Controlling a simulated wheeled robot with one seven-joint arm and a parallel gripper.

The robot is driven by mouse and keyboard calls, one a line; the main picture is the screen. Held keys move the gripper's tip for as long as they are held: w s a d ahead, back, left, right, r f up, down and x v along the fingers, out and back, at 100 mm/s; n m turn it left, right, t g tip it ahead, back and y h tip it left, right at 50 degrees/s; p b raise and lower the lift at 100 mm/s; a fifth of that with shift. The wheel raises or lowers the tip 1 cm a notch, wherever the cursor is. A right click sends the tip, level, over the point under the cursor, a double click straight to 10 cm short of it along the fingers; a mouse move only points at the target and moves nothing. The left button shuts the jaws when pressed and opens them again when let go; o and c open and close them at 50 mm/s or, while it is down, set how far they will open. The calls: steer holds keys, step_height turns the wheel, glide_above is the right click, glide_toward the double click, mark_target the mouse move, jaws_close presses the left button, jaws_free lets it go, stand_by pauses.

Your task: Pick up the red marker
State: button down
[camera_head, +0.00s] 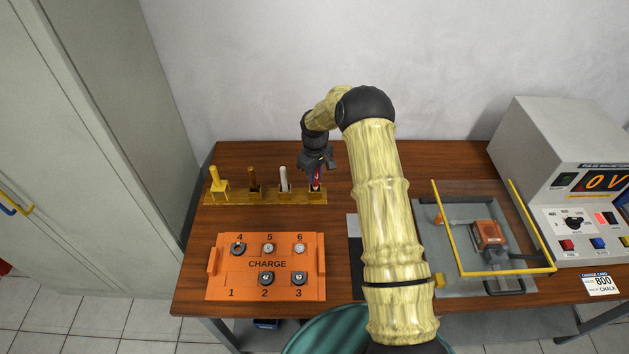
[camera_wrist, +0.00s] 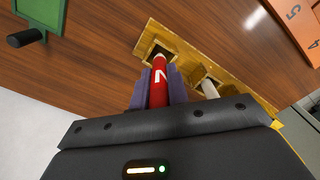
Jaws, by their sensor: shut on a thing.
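The red marker (camera_head: 316,178) stands at the right end of a yellow holder (camera_head: 232,198) at the back left of the table. In the wrist view the red marker (camera_wrist: 159,84) bears a white letter N, and its far end is at a square socket of the holder. My gripper (camera_head: 316,168) is over that end of the holder, with its fingers shut on the red marker, one on each side. In the wrist view my gripper (camera_wrist: 158,88) shows its purple-grey finger pads against it. Whether the marker's lower end is still inside the socket I cannot tell.
A white stick (camera_head: 283,178), a brown stick (camera_head: 253,178) and a yellow tool (camera_head: 215,180) stand in the same holder. An orange CHARGE board (camera_head: 230,285) lies in front. A green item (camera_wrist: 40,10) shows in the wrist view.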

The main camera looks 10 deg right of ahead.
step_height(320, 180, up, 8)
steer(key=shift+f+b, duration=0.25)
steer(key=shift+b, duration=0.55)
steer(key=shift+a, duration=0.1)
